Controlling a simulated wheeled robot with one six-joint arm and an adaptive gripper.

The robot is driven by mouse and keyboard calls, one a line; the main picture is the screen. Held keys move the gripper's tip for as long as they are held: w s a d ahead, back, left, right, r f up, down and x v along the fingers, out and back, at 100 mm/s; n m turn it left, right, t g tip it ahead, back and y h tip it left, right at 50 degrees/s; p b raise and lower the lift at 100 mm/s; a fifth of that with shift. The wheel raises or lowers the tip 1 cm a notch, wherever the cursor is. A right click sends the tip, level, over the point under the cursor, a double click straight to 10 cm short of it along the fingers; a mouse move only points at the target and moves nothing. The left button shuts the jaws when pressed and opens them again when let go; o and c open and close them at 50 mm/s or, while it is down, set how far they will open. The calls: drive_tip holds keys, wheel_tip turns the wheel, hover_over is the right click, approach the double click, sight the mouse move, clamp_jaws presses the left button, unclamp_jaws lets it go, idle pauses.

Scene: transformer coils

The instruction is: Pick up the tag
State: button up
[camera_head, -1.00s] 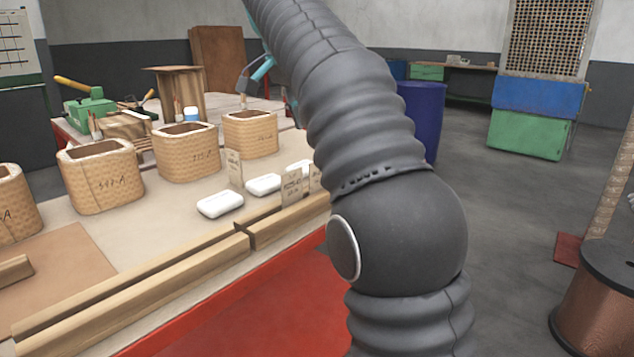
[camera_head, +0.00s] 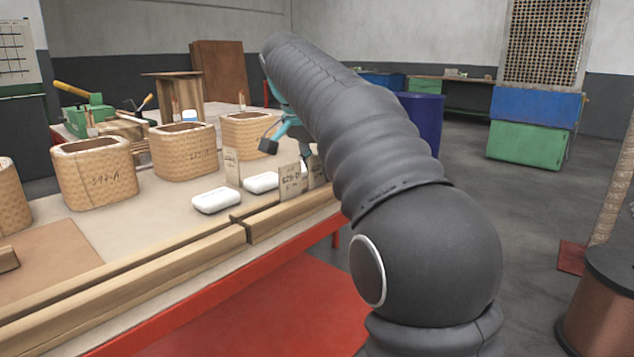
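Several upright beige tags with dark writing stand near the front edge of the table: a left tag (camera_head: 232,167), a middle tag (camera_head: 290,183) and a right tag (camera_head: 317,171) partly hidden by my arm. My gripper (camera_head: 286,151), teal with dark fingertips, is just behind and above the middle and right tags. Its fingers are spread and nothing shows between them. The right finger is partly hidden by my dark arm. I cannot tell whether a finger touches a tag.
White rounded blocks (camera_head: 217,200) and (camera_head: 261,182) lie beside the tags. Woven coils, such as the nearest marked one (camera_head: 95,175), stand behind on the table (camera_head: 150,208). Wooden rails (camera_head: 130,285) line the front edge. A blue barrel (camera_head: 425,118) stands beyond.

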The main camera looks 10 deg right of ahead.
drive_tip(key=shift+w+d+f, duration=0.1)
drive_tip(key=shift+d+f, duration=0.1)
drive_tip(key=shift+f, duration=0.25)
clamp_jaws()
